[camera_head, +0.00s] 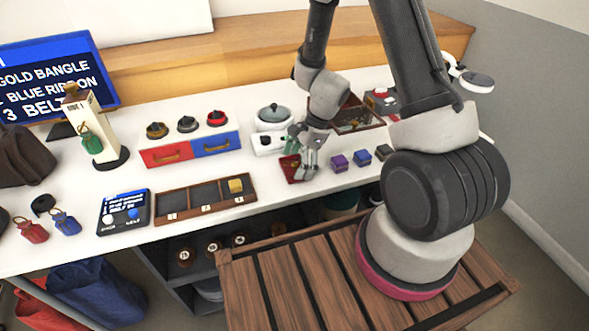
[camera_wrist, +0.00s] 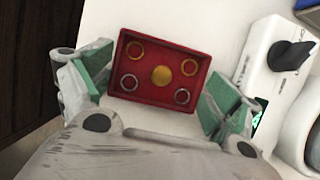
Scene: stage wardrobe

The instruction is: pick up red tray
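The red tray (camera_wrist: 152,96) is a small rectangular tray on the white table, lying between my open fingers in the wrist view. It holds several rings and a round gold piece (camera_wrist: 162,75). My gripper (camera_wrist: 157,102) has green-padded fingers, one on each side of the tray, with small gaps between pads and tray walls. In the head view the red tray (camera_head: 288,167) is partly hidden by my gripper (camera_head: 298,166), which points down over it.
A white device with a black knob (camera_wrist: 287,56) stands close to the right finger. Purple and blue small boxes (camera_head: 338,161) lie right of the tray. A wooden compartment tray (camera_head: 198,208) and red and blue drawers (camera_head: 166,154) are to the left. The table's front edge is near.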

